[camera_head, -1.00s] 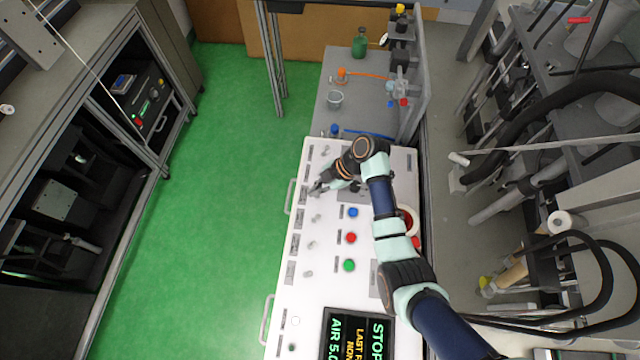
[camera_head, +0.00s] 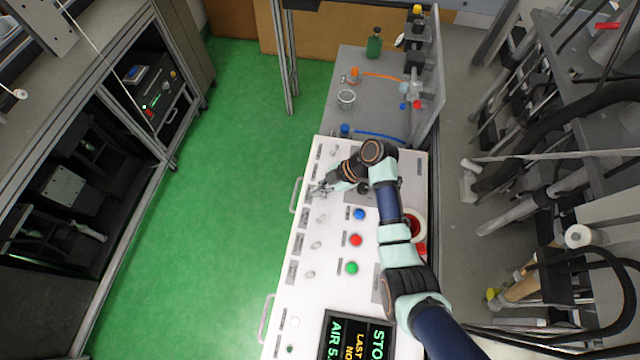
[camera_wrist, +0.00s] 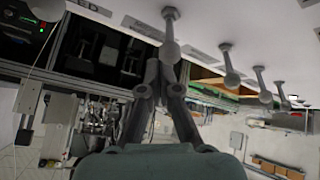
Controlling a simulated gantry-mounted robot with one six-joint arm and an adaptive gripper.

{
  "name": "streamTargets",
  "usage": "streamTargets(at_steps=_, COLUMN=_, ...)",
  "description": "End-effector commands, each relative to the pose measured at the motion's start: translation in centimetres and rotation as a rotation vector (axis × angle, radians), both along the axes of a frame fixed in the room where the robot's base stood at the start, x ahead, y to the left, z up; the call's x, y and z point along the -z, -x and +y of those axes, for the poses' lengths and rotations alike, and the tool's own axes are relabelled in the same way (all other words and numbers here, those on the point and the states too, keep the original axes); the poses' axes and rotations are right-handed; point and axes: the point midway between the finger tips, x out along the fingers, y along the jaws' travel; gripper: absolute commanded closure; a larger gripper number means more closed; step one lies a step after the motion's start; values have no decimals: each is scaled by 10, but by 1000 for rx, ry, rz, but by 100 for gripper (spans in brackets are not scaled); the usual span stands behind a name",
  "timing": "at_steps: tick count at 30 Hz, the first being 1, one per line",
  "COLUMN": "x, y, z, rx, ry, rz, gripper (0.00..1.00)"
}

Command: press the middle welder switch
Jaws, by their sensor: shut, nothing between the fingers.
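A row of small grey toggle switches runs down the left side of the white panel (camera_head: 305,300). In the head view I see switches at the far end (camera_head: 335,152) and nearer me, one (camera_head: 321,217) just below my gripper, then another (camera_head: 316,245) and another (camera_head: 309,274). My gripper (camera_head: 317,190) is shut and empty over this row, and may hide a switch. In the wrist view its fingertips (camera_wrist: 168,62) meet close to the round end of one switch (camera_wrist: 171,35); contact cannot be told. More switches (camera_wrist: 229,68) recede to the right. Label text is too small to read.
Blue (camera_head: 359,214), red (camera_head: 356,240) and green (camera_head: 351,268) buttons sit right of the switches. A dark display (camera_head: 357,335) is at the near end. Green floor (camera_head: 235,200) is open to the left.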

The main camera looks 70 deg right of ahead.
Motion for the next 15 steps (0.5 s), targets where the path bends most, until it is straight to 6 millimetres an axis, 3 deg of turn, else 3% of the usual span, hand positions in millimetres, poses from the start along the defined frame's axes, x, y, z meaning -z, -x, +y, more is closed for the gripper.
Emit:
streamTargets(at_steps=9, x=-26, y=-19, z=23, rx=-7, ry=0, rz=-1, gripper=100)
streamTargets(at_steps=15, x=-54, y=19, z=2, rx=1, ry=3, rz=-1, gripper=100)
